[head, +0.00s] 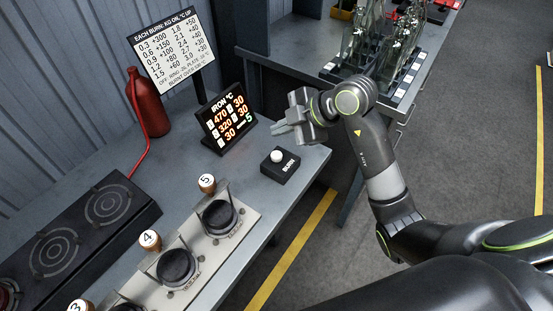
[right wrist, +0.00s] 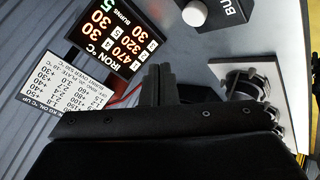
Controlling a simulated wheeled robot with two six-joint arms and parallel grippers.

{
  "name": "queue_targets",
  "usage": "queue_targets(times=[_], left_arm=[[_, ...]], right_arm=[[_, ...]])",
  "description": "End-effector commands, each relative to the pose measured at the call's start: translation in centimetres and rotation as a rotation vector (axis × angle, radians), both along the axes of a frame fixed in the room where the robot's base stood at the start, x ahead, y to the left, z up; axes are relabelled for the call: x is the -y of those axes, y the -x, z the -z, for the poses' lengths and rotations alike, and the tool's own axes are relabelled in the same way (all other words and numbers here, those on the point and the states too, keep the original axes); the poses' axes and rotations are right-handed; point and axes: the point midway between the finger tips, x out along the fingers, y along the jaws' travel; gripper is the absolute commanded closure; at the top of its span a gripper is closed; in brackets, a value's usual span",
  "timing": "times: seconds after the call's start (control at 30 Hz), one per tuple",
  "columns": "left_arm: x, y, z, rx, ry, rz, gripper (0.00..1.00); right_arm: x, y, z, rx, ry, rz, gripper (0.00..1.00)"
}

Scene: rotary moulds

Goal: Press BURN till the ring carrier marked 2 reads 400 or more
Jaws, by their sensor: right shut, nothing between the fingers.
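The BURN button (head: 277,156) is a white round knob on a black box (head: 281,173) near the bench's edge; part of it shows in the right wrist view (right wrist: 195,13). My right gripper (head: 279,127) is shut and empty, held above and behind the button, apart from it. Its fingers show in the right wrist view (right wrist: 160,82). The IRON °C display (head: 226,118) also shows in the right wrist view (right wrist: 112,38). It reads 470, 320 and 30 in its first column; the second line, for 2, is 320. The burns count reads 5.
Glassy apparatus (head: 375,45) stands on the far bench.

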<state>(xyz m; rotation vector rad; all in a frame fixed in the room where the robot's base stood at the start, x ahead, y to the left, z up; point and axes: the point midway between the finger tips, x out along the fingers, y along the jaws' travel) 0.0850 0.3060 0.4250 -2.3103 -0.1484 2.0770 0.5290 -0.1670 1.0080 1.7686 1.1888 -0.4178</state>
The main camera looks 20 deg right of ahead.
Motion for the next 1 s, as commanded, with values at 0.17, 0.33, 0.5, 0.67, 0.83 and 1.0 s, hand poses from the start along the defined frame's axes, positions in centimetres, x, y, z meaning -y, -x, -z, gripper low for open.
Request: queue_targets(times=[0.17, 0.33, 0.5, 0.67, 0.83, 1.0], left_arm=[[0.0, 0.0, 2.9, 0.0, 0.0, 0.0, 0.5], [0.0, 0.0, 4.0, 0.0, 0.0, 0.0, 0.5], [0.0, 0.0, 4.4, 0.0, 0.0, 0.0, 0.5], [0.0, 0.0, 4.4, 0.0, 0.0, 0.0, 0.5], [0.0, 0.0, 4.4, 0.0, 0.0, 0.0, 0.5], [0.0, 0.0, 4.4, 0.0, 0.0, 0.0, 0.5]], right_arm=[[0.0, 0.0, 2.8, 0.001, 0.0, -0.001, 1.0], [0.0, 0.0, 4.7, -0.001, 0.0, 0.0, 1.0], [0.0, 0.0, 5.4, 0.0, 0.0, 0.0, 1.0], [0.0, 0.0, 5.4, 0.001, 0.0, -0.001, 1.0], [0.0, 0.0, 5.4, 0.0, 0.0, 0.0, 1.0], [0.0, 0.0, 5.4, 0.0, 0.0, 0.0, 1.0]])
